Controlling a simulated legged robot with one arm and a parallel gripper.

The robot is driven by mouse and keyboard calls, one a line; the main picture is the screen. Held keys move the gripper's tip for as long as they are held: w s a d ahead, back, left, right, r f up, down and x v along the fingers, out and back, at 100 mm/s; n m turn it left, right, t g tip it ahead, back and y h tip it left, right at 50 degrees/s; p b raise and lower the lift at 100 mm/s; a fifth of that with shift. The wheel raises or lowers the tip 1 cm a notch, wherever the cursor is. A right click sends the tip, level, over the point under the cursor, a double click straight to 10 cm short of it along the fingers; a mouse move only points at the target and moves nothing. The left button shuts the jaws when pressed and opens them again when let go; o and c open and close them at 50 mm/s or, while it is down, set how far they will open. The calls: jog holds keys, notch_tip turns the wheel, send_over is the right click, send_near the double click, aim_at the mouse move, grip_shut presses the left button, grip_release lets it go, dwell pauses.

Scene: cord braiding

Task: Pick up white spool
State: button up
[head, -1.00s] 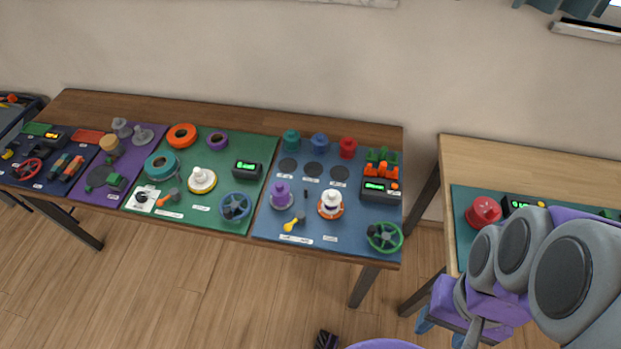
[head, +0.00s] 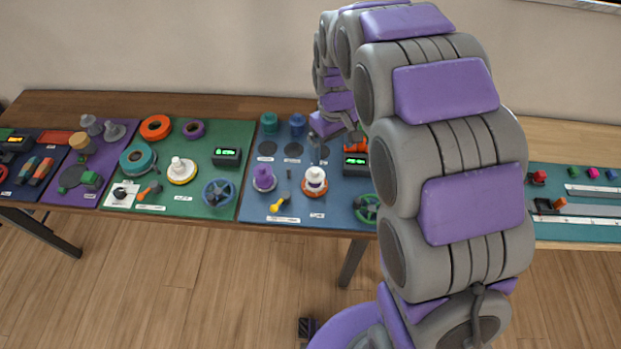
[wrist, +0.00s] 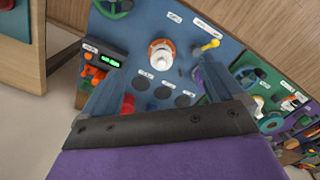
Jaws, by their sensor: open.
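A white spool (head: 315,177) stands upright on an orange ring base on the blue board (head: 345,215). In the wrist view the spool (wrist: 160,52) shows from above, between my two fingers but farther off. My gripper (wrist: 163,78) is open with nothing in it. In the head view my gripper (head: 322,140) hangs above the back of the blue board, behind the spool and apart from it. A purple spool (head: 264,176) stands to its left.
Teal (head: 269,122) and blue (head: 297,123) spools stand at the board's back. A display box (head: 356,163) and a green handwheel (head: 366,207) are to the right, a yellow key-like piece (head: 280,203) in front. Another white piece (head: 180,170) stands on the green board.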

jog(key=n, duration=0.2)
send_over(316, 170)
jog(key=s+d, duration=0.1)
notch_tip(316, 170, down, 5)
jog(key=f+b, duration=0.1)
jog(key=f, duration=0.7)
jog(key=f+b, duration=0.1)
jog(key=f, duration=0.3)
jog(key=shift+a+f+b, duration=0.25)
jog(key=shift+a+b, duration=0.05)
jog(key=shift+a, duration=0.1)
jog(key=shift+w+a+f, duration=0.15)
jog(key=shift+a+f, duration=0.25)
jog(key=shift+f, duration=0.4)
jog(key=f, duration=0.1)
jog(key=f+b, duration=0.1)
jog(key=f, duration=0.1)
jog(key=shift+w+f+b, duration=0.3)
jog(key=shift+d+f, duration=0.15)
jog(key=shift+f, duration=0.1)
jog(key=shift+d, duration=0.2)
jog(key=shift+a, duration=0.3)
jog(key=c, duration=0.7)
jog(key=shift+d, duration=0.1)
jog(key=c, duration=0.3)
